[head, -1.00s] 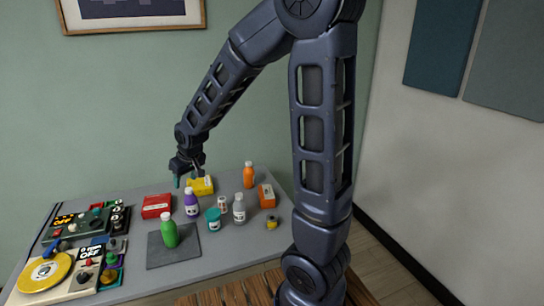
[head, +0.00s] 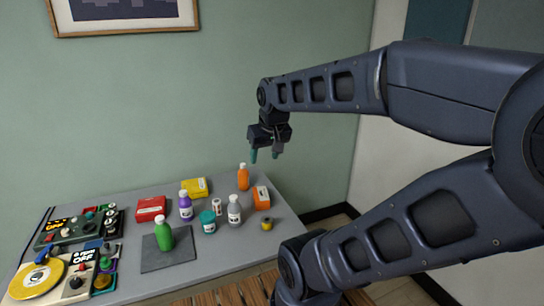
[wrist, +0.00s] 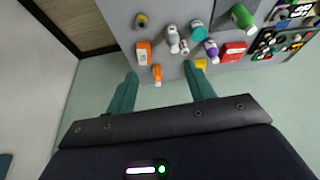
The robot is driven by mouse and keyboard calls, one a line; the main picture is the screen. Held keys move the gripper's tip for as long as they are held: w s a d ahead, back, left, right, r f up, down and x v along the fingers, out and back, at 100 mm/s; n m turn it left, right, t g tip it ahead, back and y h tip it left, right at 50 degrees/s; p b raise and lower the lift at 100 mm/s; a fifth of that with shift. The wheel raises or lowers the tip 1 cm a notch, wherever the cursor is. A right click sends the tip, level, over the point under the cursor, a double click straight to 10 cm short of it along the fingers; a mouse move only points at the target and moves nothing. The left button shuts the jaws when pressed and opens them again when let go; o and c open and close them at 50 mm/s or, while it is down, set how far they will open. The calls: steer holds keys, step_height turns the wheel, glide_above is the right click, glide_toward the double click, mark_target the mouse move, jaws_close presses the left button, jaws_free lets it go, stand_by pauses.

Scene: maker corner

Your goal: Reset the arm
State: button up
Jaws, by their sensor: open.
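My gripper (head: 264,154) is open and empty. It hangs in the air above the back right part of the grey table (head: 130,200), with its teal fingertips pointing down, apart from everything. In the wrist view its two fingers (wrist: 162,88) stand wide apart with nothing between their tips. My arm reaches in from the right side of the head view. The orange bottle (head: 243,177) stands on the table below and left of the gripper.
A green bottle (head: 164,235) stands on a dark mat (head: 168,257). Purple (head: 186,206) and grey (head: 234,210) bottles, a teal jar (head: 208,222), and red (head: 151,208), yellow (head: 194,188) and orange (head: 261,197) boxes stand nearby. Control panels (head: 75,229) fill the left. The air around the gripper is clear.

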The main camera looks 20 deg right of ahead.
steer(key=shift+s+d+r+m, duration=0.15)
steer(key=shift+s+d, duration=0.15)
steer(key=shift+s, duration=0.3)
steer(key=shift+s+d+f+m, duration=0.15)
steer(key=shift+s+d, duration=0.15)
steer(key=shift+s, duration=0.3)
